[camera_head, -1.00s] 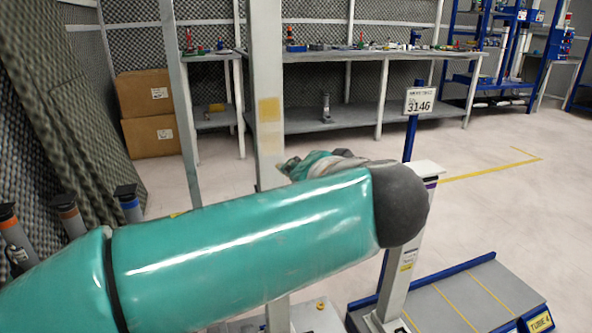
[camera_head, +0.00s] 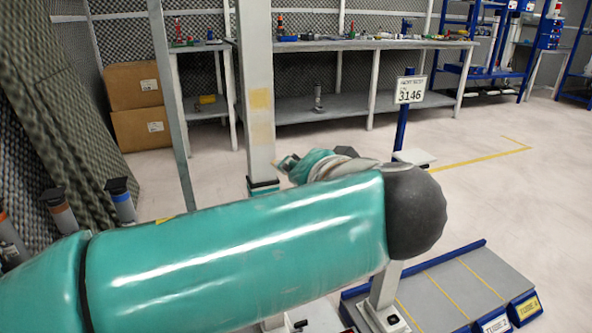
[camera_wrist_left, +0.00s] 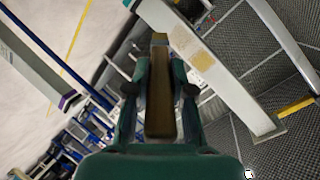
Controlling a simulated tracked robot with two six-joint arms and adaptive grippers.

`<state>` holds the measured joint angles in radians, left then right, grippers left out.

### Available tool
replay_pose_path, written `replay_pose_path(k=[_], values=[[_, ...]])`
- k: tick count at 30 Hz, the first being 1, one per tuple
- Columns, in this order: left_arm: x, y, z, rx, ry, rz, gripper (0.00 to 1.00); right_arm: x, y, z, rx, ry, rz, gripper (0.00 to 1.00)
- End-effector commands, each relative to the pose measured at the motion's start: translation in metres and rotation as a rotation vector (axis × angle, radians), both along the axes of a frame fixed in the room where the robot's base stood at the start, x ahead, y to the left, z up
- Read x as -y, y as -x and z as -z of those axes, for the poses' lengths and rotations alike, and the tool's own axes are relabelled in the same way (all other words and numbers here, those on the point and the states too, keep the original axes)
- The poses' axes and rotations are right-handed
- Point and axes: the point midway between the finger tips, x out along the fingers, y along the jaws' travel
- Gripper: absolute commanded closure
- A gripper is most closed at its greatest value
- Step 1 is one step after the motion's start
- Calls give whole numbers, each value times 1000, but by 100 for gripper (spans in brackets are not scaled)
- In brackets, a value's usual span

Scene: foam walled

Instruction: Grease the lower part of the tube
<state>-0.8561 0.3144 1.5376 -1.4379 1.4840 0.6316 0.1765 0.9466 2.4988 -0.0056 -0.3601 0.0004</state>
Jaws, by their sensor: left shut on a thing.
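The tube appears to be the tall pale grey column (camera_head: 256,60), upright left of centre in the head view, with a yellowish patch partway up. A teal and dark band crosses it just above my arm; its foot is hidden by the arm. In the left wrist view the column (camera_wrist_left: 228,88) slants across the upper right, with tan patches. My left gripper (camera_wrist_left: 163,88) is shut on a long brown brush-like tool (camera_wrist_left: 160,105), whose yellowish tip points away. The tip looks close beside the column; I cannot tell whether they touch. My right gripper is not in view.
A labelled post (camera_head: 402,128) and a blue-edged grey platform (camera_head: 455,285) stand to the right. A long workbench (camera_head: 345,44) with tools and two cardboard boxes (camera_head: 140,108) are behind. Small capped cylinders (camera_head: 121,203) stand at left. The floor at right is open.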

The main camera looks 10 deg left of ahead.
Motion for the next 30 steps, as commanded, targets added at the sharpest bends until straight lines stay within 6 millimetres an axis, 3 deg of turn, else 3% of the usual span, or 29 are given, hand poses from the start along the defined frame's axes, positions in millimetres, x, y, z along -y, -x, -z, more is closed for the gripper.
replay_pose_path(k=[19, 30], values=[[-2, -3, 0, -1, 0, -1, 100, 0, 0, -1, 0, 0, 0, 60], [-22, -31, 0, 0, 1, -4, 100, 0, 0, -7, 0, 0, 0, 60]])
